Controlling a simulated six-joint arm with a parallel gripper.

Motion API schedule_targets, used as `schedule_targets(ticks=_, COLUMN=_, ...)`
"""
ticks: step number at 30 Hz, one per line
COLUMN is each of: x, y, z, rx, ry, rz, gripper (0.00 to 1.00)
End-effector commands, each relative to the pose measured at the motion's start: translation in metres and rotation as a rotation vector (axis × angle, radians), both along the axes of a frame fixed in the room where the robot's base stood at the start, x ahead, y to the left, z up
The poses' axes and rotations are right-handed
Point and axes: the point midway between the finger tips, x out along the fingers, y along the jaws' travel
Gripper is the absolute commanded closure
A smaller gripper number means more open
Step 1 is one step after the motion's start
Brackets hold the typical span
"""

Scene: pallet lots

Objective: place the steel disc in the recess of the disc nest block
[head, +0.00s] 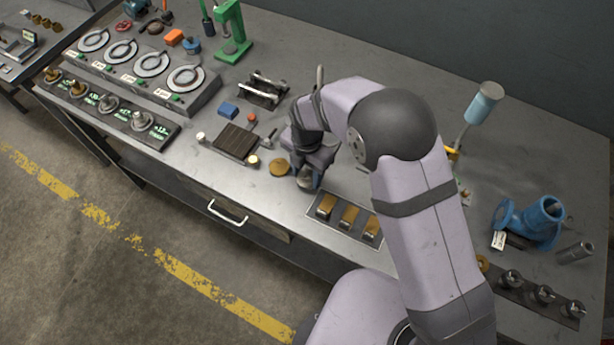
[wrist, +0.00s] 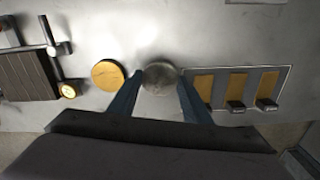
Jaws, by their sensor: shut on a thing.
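My gripper (wrist: 159,82) is shut on the steel disc (wrist: 160,75), a round grey piece between the two blue fingertips in the wrist view. Whether the disc touches the bench is unclear. A flat, round brass-coloured piece (wrist: 108,75) lies just left of the gripper, also visible in the head view (head: 279,168). I cannot clearly pick out the disc nest block or its recess.
A plate with three tan strips and dark blocks (head: 348,218) lies right of my gripper. A dark ribbed block (head: 236,141) stands to the left. A blue casting (head: 530,222) stands far right.

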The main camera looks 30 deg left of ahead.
Motion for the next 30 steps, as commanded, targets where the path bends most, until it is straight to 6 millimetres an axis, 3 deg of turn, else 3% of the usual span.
schedule_targets(ticks=15, x=0.001, y=0.001, z=0.074, rx=0.003, ry=-0.003, rz=0.000, gripper=0.93)
schedule_targets(ticks=30, x=0.000, y=0.000, z=0.084, rx=0.001, ry=0.000, rz=-0.043, gripper=0.93)
